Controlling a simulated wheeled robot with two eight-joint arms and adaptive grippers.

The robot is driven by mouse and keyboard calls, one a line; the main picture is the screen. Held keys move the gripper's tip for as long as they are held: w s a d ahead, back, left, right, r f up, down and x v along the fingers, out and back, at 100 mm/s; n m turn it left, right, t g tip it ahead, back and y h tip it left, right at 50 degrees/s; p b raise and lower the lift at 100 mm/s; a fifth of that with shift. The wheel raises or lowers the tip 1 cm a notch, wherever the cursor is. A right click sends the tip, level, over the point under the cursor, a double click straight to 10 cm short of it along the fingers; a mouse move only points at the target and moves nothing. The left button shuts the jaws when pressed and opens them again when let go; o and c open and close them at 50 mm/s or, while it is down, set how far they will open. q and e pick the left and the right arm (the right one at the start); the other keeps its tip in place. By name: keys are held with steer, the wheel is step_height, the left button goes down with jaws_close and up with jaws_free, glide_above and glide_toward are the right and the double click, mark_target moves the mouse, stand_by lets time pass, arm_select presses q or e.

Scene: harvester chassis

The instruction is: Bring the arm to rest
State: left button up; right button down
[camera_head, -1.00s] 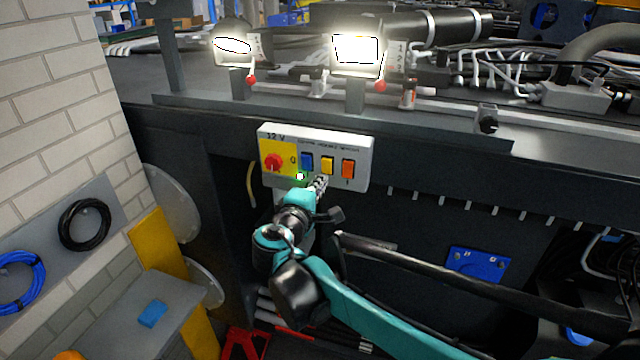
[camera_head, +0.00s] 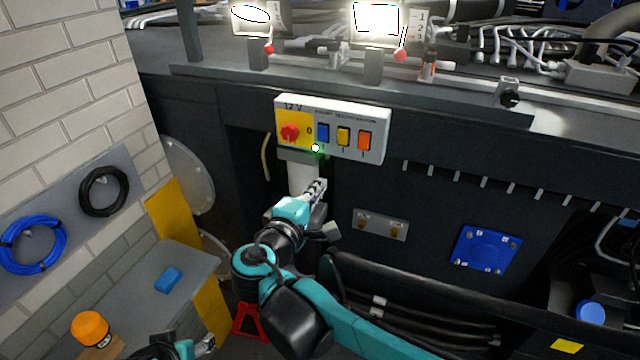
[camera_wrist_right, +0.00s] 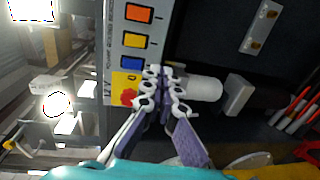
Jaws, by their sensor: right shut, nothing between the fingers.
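My right arm, teal and black, reaches up from the bottom of the head view. Its gripper (camera_head: 318,187) is shut and empty, just below the white 12 V switch box (camera_head: 375,148). The wrist view shows the fingers (camera_wrist_right: 166,88) together, with the box (camera_wrist_right: 113,50) beside and beyond them. The box has a red knob on yellow (camera_head: 290,133) and blue (camera_head: 323,132), yellow (camera_head: 343,136) and orange (camera_head: 364,140) switches. Part of my left gripper (camera_head: 204,345) shows at the bottom left; its jaws are too unclear to read.
Two lit lamps (camera_head: 250,18) (camera_head: 376,20) stand on the chassis ledge above the box. A white cylinder (camera_head: 302,178) is below the box, behind my gripper. A grey bench (camera_head: 190,275) holds a blue block (camera_head: 168,280) and stands by the brick wall, left. A blue plate (camera_head: 486,249) is at right.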

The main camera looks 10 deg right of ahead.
steer(key=s+d+f+m+g+y+b, duration=0.1)
steer(key=s+d+f+m+g+b, duration=0.15)
steer(key=f+b, duration=0.45)
steer(key=s+d+f+m+g+y+b, duration=0.1)
steer(key=s+d+f+y+b, duration=0.2)
steer(key=f, duration=0.9)
steer(key=s+d+f+m+g+b, duration=0.25)
steer(key=s+f+b, duration=0.2)
steer(key=f, duration=0.45)
steer(key=s+a+f+m+y+b, duration=0.1)
steer(key=s+f+b, duration=0.3)
steer(key=f, duration=0.4)
steer(key=s+a+f+m+y+b, duration=0.1)
steer(key=s+f+m+y+b, duration=0.3)
steer(key=f+b, duration=0.3)
step_height(320, 180, down, 2)
steer(key=shift+a+f+g, duration=0.15)
steer(key=shift+a+g, duration=0.15)
